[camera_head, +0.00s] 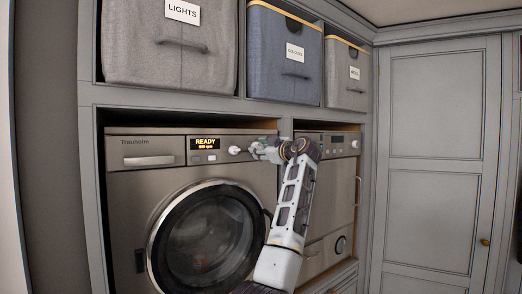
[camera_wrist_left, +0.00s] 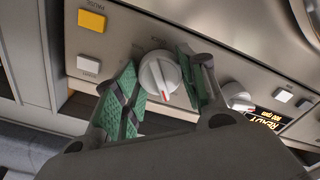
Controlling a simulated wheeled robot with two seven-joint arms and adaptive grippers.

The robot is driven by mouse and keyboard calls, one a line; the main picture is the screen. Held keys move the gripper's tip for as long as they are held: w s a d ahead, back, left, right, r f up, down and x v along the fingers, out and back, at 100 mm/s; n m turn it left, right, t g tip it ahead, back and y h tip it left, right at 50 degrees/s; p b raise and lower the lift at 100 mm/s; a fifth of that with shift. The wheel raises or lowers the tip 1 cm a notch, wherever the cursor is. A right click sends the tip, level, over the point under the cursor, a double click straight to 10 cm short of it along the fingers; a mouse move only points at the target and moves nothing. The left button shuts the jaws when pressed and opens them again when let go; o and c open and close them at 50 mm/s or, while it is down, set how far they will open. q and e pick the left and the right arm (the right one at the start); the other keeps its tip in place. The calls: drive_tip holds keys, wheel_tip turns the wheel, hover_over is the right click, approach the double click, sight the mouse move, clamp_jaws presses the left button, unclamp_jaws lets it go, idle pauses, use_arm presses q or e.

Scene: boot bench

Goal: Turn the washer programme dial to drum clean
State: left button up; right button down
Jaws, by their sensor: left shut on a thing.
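The washer (camera_head: 125,185) has a lit display (camera_head: 205,144) that reads READY, with a smaller line below. Two round pale dials sit on its panel. One dial (camera_head: 235,150) is nearest the display and also shows in the left wrist view (camera_wrist_left: 237,97). The other dial (camera_wrist_left: 160,75) is between the green-padded fingers of my left gripper (camera_wrist_left: 160,88), which is shut on it; its red mark points toward the bottom of the wrist view. In the head view my left gripper (camera_head: 259,150) covers most of it. My right gripper is not in view.
A yellow button (camera_wrist_left: 92,20) and a white button (camera_wrist_left: 88,64) are on the panel beside the held dial. The round washer door (camera_head: 205,240) is closed below. A second appliance (camera_head: 335,190) stands to the right. Labelled fabric bins, one reading LIGHTS (camera_head: 150,60), sit above.

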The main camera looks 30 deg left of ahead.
use_arm(q)
drive_tip(key=shift+f+n+b, duration=0.1)
drive_tip(key=shift+n+b, duration=0.55)
drive_tip(key=shift+n, duration=7.55)
drive_tip(key=o, duration=1.1)
drive_tip(key=shift+v, duration=6.05)
